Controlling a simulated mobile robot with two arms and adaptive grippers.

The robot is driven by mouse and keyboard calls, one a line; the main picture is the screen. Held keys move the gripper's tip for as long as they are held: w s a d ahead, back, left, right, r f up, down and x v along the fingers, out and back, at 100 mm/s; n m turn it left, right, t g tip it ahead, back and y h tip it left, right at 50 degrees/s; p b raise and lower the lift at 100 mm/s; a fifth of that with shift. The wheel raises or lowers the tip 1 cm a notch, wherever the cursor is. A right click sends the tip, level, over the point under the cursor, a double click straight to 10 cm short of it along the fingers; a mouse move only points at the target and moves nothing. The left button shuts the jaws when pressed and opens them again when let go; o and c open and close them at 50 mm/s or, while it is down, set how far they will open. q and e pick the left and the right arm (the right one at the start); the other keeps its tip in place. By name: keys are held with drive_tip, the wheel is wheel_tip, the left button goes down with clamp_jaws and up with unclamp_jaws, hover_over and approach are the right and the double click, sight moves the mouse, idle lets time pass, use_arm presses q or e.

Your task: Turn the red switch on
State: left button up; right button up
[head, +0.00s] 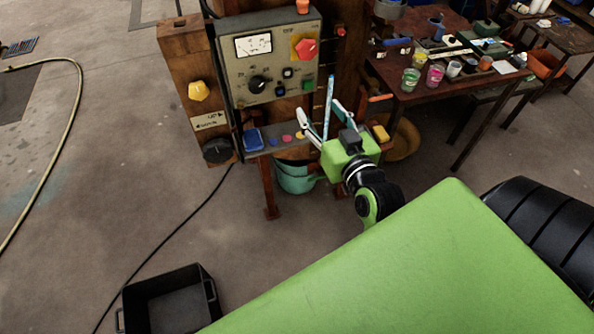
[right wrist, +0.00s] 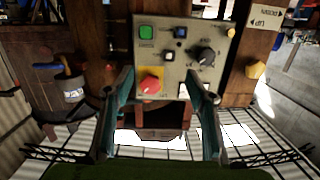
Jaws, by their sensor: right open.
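The red switch is a red knob (head: 306,48) on a yellow backing at the upper right of the grey control panel (head: 235,75) in the head view. In the right wrist view, where the panel shows upside down, the red knob (right wrist: 151,84) is just inside the left finger in the picture. My right gripper (head: 320,112) is open and empty, below the red knob in the head view and apart from it. Its two fingers spread across the lower part of the right wrist view (right wrist: 161,93). My left gripper is not in view.
The panel also bears a gauge (head: 253,45), a black dial (head: 259,85) and small buttons. A yellow knob (head: 198,91) is on the wooden post to the left. A shelf (head: 262,130) juts out below the panel. A cluttered table (head: 418,98) stands at right; a black crate (head: 172,300) is on the floor.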

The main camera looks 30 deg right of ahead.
drive_tip(key=a+f+g+y, duration=0.1)
drive_tip(key=a+f+g, duration=0.1)
drive_tip(key=f, duration=1)
drive_tip(key=a+f+n+g+y+b, duration=0.1)
drive_tip(key=a+f, duration=0.3)
drive_tip(key=f, duration=0.8)
drive_tip(key=shift+w+f+g+y, duration=0.15)
drive_tip(key=shift+f+g+y, duration=0.15)
drive_tip(key=shift+g, duration=0.2)
drive_tip(key=s+a+f+n+g+b, duration=0.1)
drive_tip(key=s+a+f+g, duration=0.1)
drive_tip(key=s+f, duration=0.5)
drive_tip(key=s+a+f+g+y, duration=0.15)
drive_tip(key=s+f, duration=0.25)
drive_tip(key=f, duration=0.8)
drive_tip(key=s+a+f+n+g+b, duration=0.1)
drive_tip(key=s+a+f+g, duration=0.3)
drive_tip(key=f, duration=0.5)
drive_tip(key=s+d+f+g, duration=0.1)
drive_tip(key=s+f, duration=0.3)
drive_tip(key=s, duration=0.4)
drive_tip(key=s+d+f+n+g, duration=0.1)
drive_tip(key=s+f, duration=0.4)
drive_tip(key=s, duration=0.3)
drive_tip(key=s+d+f+n+g+b, duration=0.1)
drive_tip(key=s+f, duration=0.3)
drive_tip(key=s, duration=0.5)
drive_tip(key=shift+d+f+g+h, duration=0.15)
drive_tip(key=shift+d+g+h, duration=0.2)
drive_tip(key=shift+d+g, duration=0.15)
